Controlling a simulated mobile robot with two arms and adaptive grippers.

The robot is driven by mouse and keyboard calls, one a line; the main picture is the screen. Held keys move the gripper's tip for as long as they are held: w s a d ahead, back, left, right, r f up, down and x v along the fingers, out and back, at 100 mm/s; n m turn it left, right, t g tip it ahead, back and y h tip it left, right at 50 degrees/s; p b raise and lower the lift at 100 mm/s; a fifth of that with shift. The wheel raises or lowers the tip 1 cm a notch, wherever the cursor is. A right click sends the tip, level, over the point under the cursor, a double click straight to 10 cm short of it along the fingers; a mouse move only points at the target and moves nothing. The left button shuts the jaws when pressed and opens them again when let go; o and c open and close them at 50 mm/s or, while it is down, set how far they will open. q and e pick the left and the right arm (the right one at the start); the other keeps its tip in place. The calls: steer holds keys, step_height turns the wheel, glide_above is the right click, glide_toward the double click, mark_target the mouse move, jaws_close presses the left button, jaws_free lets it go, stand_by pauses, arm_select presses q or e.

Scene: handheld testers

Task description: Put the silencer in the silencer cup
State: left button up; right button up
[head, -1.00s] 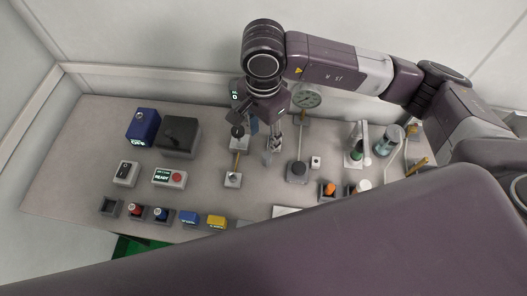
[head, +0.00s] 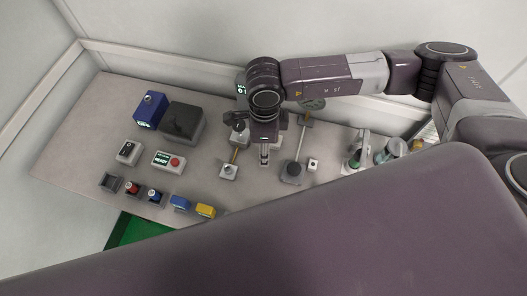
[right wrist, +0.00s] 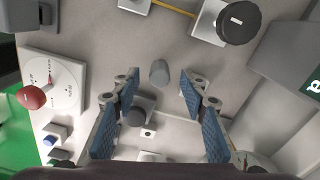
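My right gripper (head: 265,150) hangs over the middle of the table in the head view. In the right wrist view my right gripper (right wrist: 160,82) is open, its two blue-padded fingers well apart. A small grey cylinder (right wrist: 159,72) shows between the fingertips and may be the silencer; no finger touches it in this view. I cannot tell its height relative to the fingertips. I cannot make out which holder is the silencer cup; an empty dark square cup (head: 111,183) stands at the front left of the table. My left gripper is not in view.
A blue box (head: 149,109), a dark grey box (head: 184,122), a switch box (head: 129,152) and a READY panel (head: 168,161) stand on the left. A black knob (right wrist: 238,22) and red ball knob (right wrist: 30,97) flank the right gripper. A purple body part hides the front right.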

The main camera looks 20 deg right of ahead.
step_height(320, 180, down, 2)
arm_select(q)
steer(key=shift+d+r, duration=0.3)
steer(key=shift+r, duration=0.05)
arm_select(e)
steer(key=shift+f, duration=0.25)
jaws_close()
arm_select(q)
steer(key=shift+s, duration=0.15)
arm_select(e)
steer(key=shift+r, duration=0.1)
arm_select(q)
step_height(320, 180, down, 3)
steer(key=b, duration=0.3)
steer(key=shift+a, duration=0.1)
arm_select(e)
step_height(320, 180, up, 20)
